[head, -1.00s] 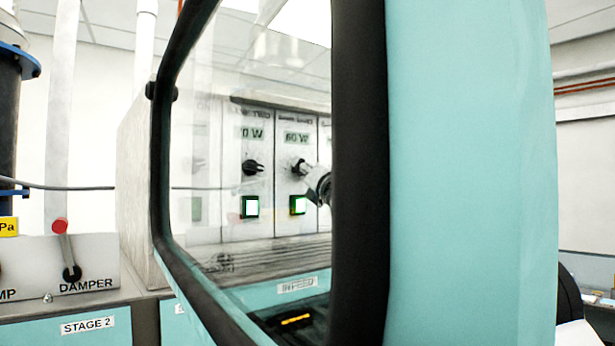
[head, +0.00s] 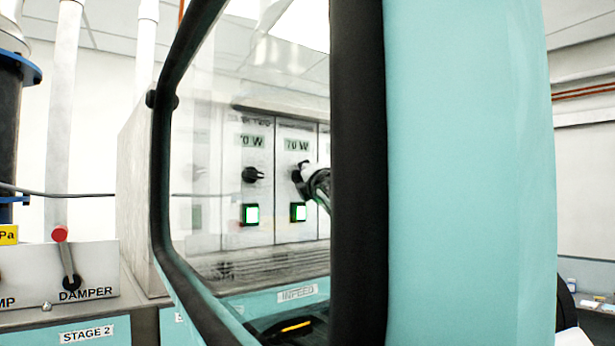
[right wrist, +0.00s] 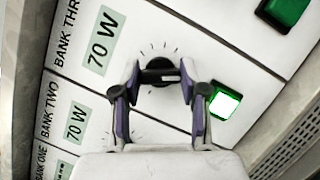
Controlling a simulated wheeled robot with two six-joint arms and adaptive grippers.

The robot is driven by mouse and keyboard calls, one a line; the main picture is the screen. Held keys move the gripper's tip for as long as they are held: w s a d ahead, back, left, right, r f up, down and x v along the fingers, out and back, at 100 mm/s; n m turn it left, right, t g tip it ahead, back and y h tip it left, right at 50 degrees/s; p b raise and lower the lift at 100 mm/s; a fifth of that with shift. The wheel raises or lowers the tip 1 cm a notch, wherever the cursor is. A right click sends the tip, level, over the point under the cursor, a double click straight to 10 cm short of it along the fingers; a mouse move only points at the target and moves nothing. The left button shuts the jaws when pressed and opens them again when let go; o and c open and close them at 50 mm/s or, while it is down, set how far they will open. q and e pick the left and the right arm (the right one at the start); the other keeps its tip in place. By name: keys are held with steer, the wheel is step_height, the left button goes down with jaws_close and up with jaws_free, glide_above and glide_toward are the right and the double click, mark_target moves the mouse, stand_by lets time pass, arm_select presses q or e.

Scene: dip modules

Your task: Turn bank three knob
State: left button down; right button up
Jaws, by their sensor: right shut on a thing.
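The bank three knob (right wrist: 158,68) is a black round knob with tick marks around it, on a pale panel in the right wrist view. Its display (right wrist: 103,40) reads 70 W. My right gripper (right wrist: 160,80) is shut on this knob, one finger on each side. In the head view the knob (head: 298,180) shows through a glass pane, partly covered by my right gripper (head: 310,178); the display above it (head: 297,145) also reads 70 W. My left gripper is not in view.
A lit green button (right wrist: 225,101) sits close beside my right gripper. The bank two display (right wrist: 77,124) reads 70 W. A dark green button (right wrist: 286,10) is in the adjoining column. A black-framed glass pane and a teal post (head: 465,180) stand in front in the head view.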

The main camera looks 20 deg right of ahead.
steer(key=shift+r, duration=0.2)
steer(key=o, duration=1.1)
steer(key=shift+o, duration=0.2)
steer(key=shift+w+a+f, duration=0.15)
steer(key=shift+w+f, duration=0.05)
steer(key=shift+s, duration=0.1)
